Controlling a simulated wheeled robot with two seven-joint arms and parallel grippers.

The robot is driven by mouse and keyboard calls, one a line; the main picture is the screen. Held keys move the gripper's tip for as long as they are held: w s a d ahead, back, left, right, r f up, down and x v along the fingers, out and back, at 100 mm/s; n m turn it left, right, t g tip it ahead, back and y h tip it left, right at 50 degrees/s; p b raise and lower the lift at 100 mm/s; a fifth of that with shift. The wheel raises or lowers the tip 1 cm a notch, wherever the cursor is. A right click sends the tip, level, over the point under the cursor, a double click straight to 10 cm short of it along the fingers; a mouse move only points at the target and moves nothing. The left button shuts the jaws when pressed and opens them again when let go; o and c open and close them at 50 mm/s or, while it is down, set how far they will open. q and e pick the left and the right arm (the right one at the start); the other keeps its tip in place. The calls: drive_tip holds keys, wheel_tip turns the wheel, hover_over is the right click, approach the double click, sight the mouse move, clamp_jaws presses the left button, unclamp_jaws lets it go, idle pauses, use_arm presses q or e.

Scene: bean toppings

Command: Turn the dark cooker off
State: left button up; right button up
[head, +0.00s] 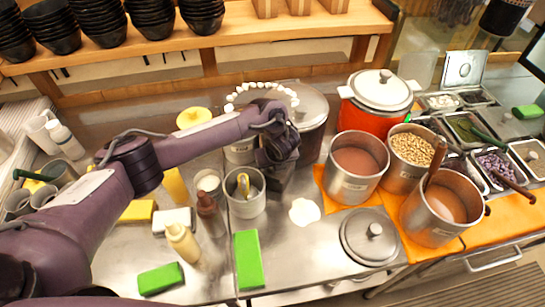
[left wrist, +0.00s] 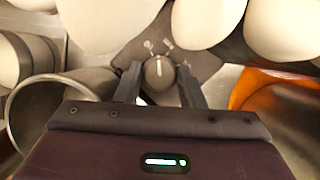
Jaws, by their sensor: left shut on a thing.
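The dark cooker (head: 312,112) stands at the back middle of the counter, partly hidden behind my left arm. My left gripper (head: 277,170) is at its front, low down. In the left wrist view, the cooker's dark control panel (left wrist: 205,62) carries a round grey knob (left wrist: 158,73) with a light pointer line, which looks upright in the picture. Small marks sit around the knob. My left gripper (left wrist: 160,88) has one finger on each side of the knob and is shut on it. My right gripper is in neither view.
An orange cooker (head: 362,112) with a white lid stands to the right. Metal pots, one with beans (head: 411,149), stand on an orange mat. A pot with a yellow-handled tool (head: 245,203) is close to my gripper. White beads (head: 232,97) arch near the dark cooker.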

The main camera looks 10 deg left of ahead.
use_arm(q)
drive_tip(key=shift+n+g+y+p, duration=0.45)
drive_tip(key=shift+n+p, duration=0.5)
drive_tip(key=shift+n, duration=0.55)
drive_tip(key=o, duration=0.7)
drive_tip(key=shift+w, duration=0.1)
